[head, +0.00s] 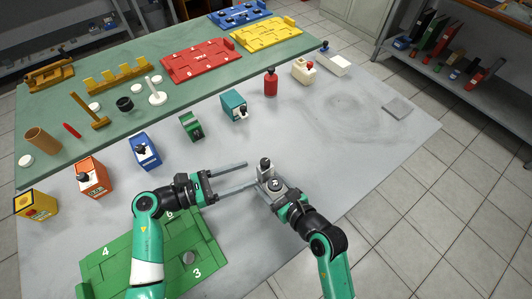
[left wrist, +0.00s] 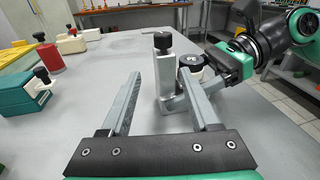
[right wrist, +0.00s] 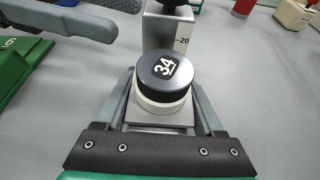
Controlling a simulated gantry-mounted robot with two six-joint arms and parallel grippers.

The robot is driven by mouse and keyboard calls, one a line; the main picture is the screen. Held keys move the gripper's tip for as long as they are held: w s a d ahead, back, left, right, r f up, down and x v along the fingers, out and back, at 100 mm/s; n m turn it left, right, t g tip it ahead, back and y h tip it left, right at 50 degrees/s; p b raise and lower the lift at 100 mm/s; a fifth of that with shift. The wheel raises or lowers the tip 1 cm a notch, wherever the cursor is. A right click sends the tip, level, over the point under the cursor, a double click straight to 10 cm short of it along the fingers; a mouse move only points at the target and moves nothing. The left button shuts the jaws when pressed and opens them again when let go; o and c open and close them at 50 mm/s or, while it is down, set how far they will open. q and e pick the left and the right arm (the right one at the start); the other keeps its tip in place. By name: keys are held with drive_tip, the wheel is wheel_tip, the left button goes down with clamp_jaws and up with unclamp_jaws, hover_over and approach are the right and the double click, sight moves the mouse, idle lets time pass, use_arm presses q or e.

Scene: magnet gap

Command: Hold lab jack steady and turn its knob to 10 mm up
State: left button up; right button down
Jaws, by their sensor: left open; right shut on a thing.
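The grey lab jack (head: 263,176) stands on the grey bench; its upright post also shows in the left wrist view (left wrist: 163,72). A black knob (left wrist: 163,41) tops the post. A round black-and-white dial marked 34 (right wrist: 164,72) sits low beside the post, over a grey block. A "-20" mark shows on the post in the right wrist view. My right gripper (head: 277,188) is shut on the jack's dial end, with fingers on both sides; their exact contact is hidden. My left gripper (head: 250,175) is open and empty, its fingertips pointing at the post.
A green numbered board (head: 120,262) lies front left. Blue (head: 146,152), orange (head: 93,178), green (head: 191,126) and teal (head: 234,107) devices line the bench behind. A red bottle (head: 270,84) stands farther back. Bench right of the jack is clear up to a grey plate (head: 397,108).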

sight(265, 163)
use_arm(q)
drive_tip(key=d+n+t+y, duration=0.1)
drive_tip(key=s+d+f+n+t+y, duration=0.1)
drive_tip(key=t, duration=0.1)
drive_tip(key=shift+s+f+n, duration=0.15)
drive_tip(key=shift+s+n, duration=0.1)
drive_tip(key=shift+n, duration=0.05)
drive_tip(key=s+r+n+t+y, duration=0.3)
drive_tip(key=s+r+t, duration=0.1)
drive_tip(key=r+t, duration=0.1)
drive_tip(key=x, duration=1.2)
drive_tip(key=shift+w+a, duration=0.2)
drive_tip(key=shift+a, duration=0.15)
drive_tip(key=shift+f, duration=0.1)
clamp_jaws()
